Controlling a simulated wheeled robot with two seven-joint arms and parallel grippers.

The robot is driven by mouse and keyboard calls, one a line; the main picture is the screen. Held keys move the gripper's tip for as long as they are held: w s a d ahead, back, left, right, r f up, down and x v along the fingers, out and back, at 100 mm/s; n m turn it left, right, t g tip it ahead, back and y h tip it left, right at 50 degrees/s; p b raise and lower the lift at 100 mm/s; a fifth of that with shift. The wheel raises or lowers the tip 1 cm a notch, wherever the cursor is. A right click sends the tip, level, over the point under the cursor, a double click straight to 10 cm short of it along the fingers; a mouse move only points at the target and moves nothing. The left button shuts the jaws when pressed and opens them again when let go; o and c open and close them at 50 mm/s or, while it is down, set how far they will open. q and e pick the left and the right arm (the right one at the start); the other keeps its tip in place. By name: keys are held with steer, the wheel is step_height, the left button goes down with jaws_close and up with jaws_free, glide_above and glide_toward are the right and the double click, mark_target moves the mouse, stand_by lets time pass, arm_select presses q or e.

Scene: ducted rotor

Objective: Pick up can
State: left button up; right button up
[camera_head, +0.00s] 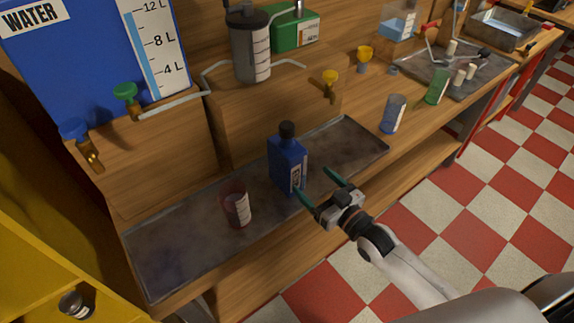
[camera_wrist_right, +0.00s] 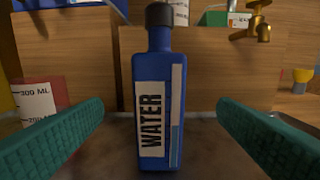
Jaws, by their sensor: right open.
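A blue bottle-shaped can with a black cap and a WATER label (camera_head: 287,163) stands upright on the dark metal tray (camera_head: 185,254) on the bench. It also shows in the right wrist view, centred ahead between the fingers (camera_wrist_right: 153,100). My right gripper (camera_head: 311,180) is open, its teal fingers pointing at the can from the front right. The left fingertip is close to the can's lower part in the head view; I cannot tell whether it touches. No grip on the can shows. My left gripper is out of view.
A reddish measuring beaker (camera_head: 236,205) stands on the tray left of the can. A blue cylinder (camera_head: 393,114) and a green cylinder (camera_head: 437,87) stand farther right. A large blue water tank (camera_head: 85,55) and brass taps are behind. The tray's right end is clear.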

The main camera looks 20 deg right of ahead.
mark_target(299, 167)
steer(key=p+x, duration=0.1)
steer(key=x, duration=0.5)
steer(key=shift+w, duration=0.2)
steer(key=shift+w+a+r+p, duration=0.15)
steer(key=shift+w+a+p, duration=0.15)
steer(key=shift+w, duration=0.25)
steer(key=x, duration=0.4)
steer(key=shift+p, duration=0.4)
steer(key=shift+c, duration=0.2)
steer(key=c, duration=1.2)
steer(key=shift+w, duration=0.1)
steer(key=shift+c, duration=1.3)
